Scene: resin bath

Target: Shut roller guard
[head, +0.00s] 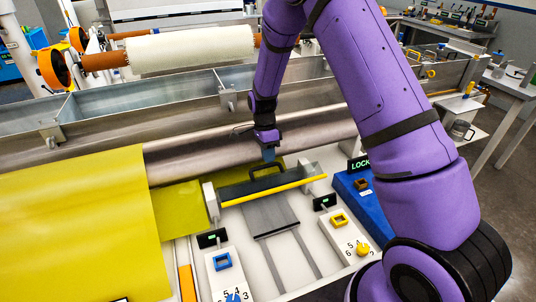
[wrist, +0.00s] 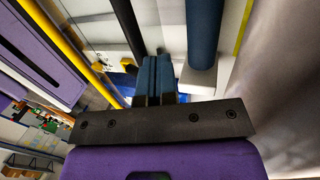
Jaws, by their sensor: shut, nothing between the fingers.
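What looks like the roller guard is a dark blue-grey panel (head: 240,190) with a yellow front edge (head: 290,185) and a black handle (head: 256,184). It sits between two white end blocks in front of the long metal roller (head: 195,160). My gripper (head: 268,155) points down at the guard, just above and behind the handle; I cannot tell if it touches. In the wrist view my blue fingers (wrist: 155,75) are together and empty. A yellow bar (wrist: 60,35), probably the guard's edge, runs at upper left there.
A yellow sheet (head: 75,225) covers the left front. Below the guard lies a grey plate (head: 268,214) on rails.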

